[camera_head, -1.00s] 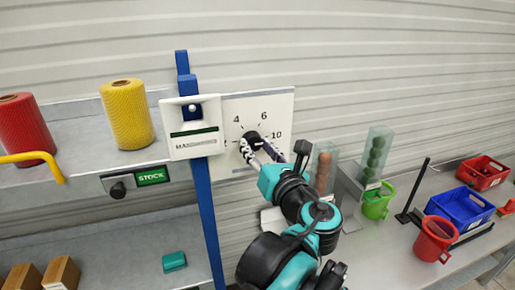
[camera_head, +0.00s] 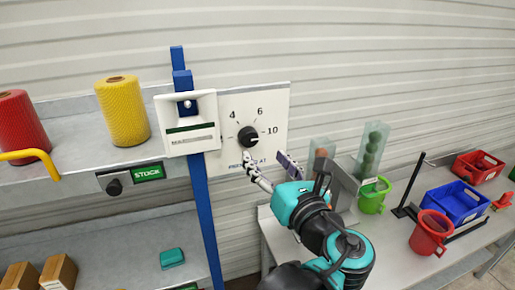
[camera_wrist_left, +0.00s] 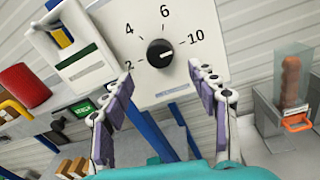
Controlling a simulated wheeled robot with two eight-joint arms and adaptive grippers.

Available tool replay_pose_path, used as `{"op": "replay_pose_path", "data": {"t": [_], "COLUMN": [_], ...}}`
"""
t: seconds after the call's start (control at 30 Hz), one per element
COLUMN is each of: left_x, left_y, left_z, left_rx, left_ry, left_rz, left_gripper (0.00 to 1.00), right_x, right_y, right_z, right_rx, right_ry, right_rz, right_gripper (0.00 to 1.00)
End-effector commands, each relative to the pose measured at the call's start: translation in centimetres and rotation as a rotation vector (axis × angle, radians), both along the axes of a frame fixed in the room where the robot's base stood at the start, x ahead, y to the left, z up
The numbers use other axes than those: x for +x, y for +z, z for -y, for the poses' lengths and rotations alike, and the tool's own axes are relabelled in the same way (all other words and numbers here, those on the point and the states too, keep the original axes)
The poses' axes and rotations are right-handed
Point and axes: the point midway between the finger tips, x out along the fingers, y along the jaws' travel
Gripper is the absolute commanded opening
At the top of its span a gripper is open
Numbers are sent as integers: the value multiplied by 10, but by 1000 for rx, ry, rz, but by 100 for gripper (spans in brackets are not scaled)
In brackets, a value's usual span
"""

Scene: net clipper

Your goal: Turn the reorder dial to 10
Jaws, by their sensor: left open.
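The reorder dial is a round black knob (camera_head: 248,137) on a white panel (camera_head: 279,100) marked 4, 6 and 10. In the left wrist view the knob (camera_wrist_left: 160,53) shows with 2, 4, 6 and 10 around it. A small pale mark on the knob appears to face right, toward the 10. My left gripper (camera_head: 264,163) is open and empty, just below and in front of the knob. In the left wrist view its fingers (camera_wrist_left: 160,82) stand wide apart, with the knob seen beyond and between them, apart from both. My right gripper is out of view.
A white box (camera_head: 190,148) on a blue post (camera_head: 203,215) stands left of the panel. A shelf holds a yellow spool (camera_head: 123,112) and a red spool (camera_head: 20,122). Green and red cups and blue and red bins (camera_head: 456,203) stand on the right-hand bench.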

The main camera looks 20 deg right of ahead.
Motion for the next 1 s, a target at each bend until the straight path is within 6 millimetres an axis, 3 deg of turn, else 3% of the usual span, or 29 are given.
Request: {"op": "replay_pose_path", "data": {"t": [0.13, 0.33, 0.83, 0.93, 1.0], "left_x": [-28, -45, -45, -38, -27], "left_y": [0, 0, -2, -18, -44], "left_z": [4, 5, 4, -8, -28], "left_rx": [0, 0, -3, -46, -117], "left_ry": [-4, 0, 3, 21, 53], "left_rz": [0, 0, -2, -27, -64], "left_gripper": [59, 59, 59, 59, 59], "right_x": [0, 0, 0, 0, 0], "right_y": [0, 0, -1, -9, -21], "right_z": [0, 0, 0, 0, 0], "right_rx": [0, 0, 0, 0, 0], "right_ry": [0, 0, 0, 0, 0], "right_rz": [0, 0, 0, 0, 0], "right_gripper": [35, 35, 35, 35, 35]}}
